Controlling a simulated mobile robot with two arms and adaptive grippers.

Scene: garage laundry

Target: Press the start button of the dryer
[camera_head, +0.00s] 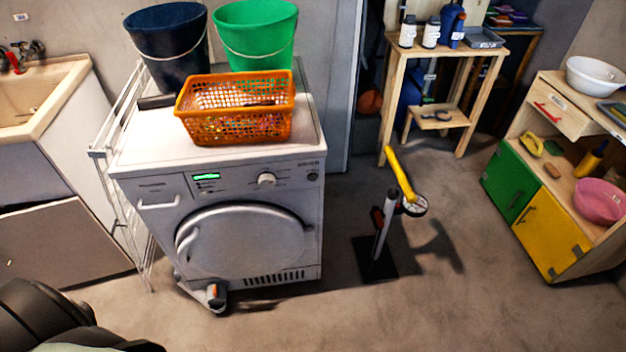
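The white dryer (150,235) stands left of centre with its round door (245,242) closed. Its control panel has a lit green display (206,177), a round knob (267,180) and a small dark round button (312,177) at the right end. Lettering on the panel is too small to read. Neither of my grippers can be seen; only dark parts of my own body show at the bottom left.
An orange basket (240,128), a dark blue bucket (170,45) and a green bucket (255,35) stand on the dryer. A floor pump (383,240) with a yellow handle stands to its right. A white rack (125,215) leans at its left. Floor in front is mostly clear.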

